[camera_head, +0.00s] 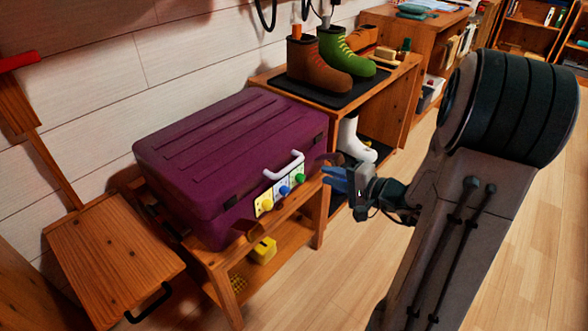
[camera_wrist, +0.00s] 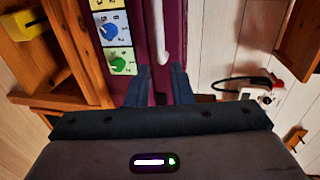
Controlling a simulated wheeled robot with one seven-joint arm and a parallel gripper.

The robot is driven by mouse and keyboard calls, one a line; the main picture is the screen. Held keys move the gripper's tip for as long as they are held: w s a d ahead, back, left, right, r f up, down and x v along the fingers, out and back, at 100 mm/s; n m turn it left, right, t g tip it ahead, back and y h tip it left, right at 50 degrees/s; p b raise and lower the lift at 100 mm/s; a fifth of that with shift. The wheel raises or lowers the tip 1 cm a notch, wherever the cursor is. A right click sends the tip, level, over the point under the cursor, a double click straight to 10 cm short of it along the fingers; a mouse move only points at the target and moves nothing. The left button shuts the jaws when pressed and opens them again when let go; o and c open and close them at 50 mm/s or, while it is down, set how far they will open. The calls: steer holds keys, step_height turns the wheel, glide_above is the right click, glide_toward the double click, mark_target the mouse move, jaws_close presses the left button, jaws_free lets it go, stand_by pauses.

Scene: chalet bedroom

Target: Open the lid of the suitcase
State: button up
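The purple suitcase (camera_head: 225,150) lies flat on a wooden bench with its lid shut. A white handle (camera_head: 285,165) sticks out from its front, and it also shows in the wrist view (camera_wrist: 159,25). Below the handle are yellow, blue and green dials on small panels (camera_head: 282,190). My gripper (camera_head: 338,178) is at the right end of the suitcase's front, close to the handle. In the wrist view, the fingers (camera_wrist: 160,80) are open and apart, with the handle's near end in line with the gap. Whether a finger touches the suitcase cannot be told.
A shelf (camera_head: 390,85) with brown and green boots (camera_head: 320,70) stands close behind my gripper, with a white boot (camera_head: 355,138) below. A yellow object (camera_head: 264,250) sits under the bench. The floor (camera_head: 520,250) at right is clear.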

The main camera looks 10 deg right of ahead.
mark_target(296, 164)
steer(key=b+x, duration=0.2)
steer(key=x, duration=1)
steer(key=shift+w+a, duration=0.15)
steer(key=shift+a, duration=0.05)
jaws_close()
